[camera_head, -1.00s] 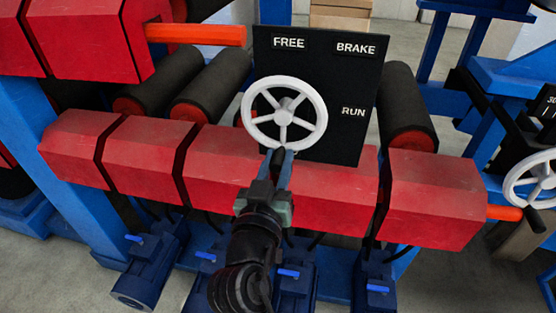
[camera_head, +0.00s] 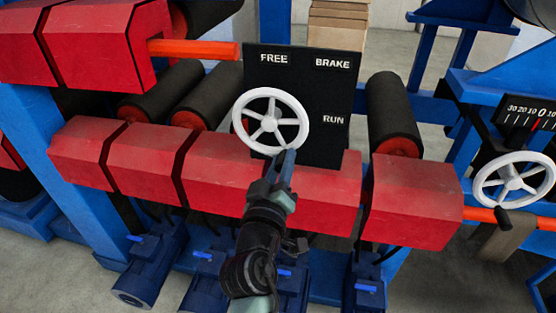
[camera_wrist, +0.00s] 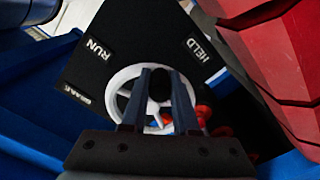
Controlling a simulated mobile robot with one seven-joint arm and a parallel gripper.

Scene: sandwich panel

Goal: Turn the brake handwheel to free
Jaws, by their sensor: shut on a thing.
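The white spoked handwheel (camera_head: 270,124) stands in front of a black panel (camera_head: 325,95) marked FREE, BRAKE and RUN. In the wrist view the handwheel (camera_wrist: 118,92) shows behind my fingers, and the panel (camera_wrist: 125,35) there shows RUN, BRAKE and HELD. My gripper (camera_head: 285,157) is at the lower right of the rim. Its fingers (camera_wrist: 160,90) are shut on the wheel's dark handle (camera_wrist: 160,84), seen between them in the wrist view. The fingers hide part of the rim and hub there. No clear pointer on the wheel can be made out.
Red covers (camera_head: 235,172) run below the wheel, with black rollers (camera_head: 393,108) behind. An orange bar (camera_head: 193,49) sticks out at upper left. A second white handwheel (camera_head: 512,183) with a dark handle stands at the right under a numbered scale (camera_head: 532,115).

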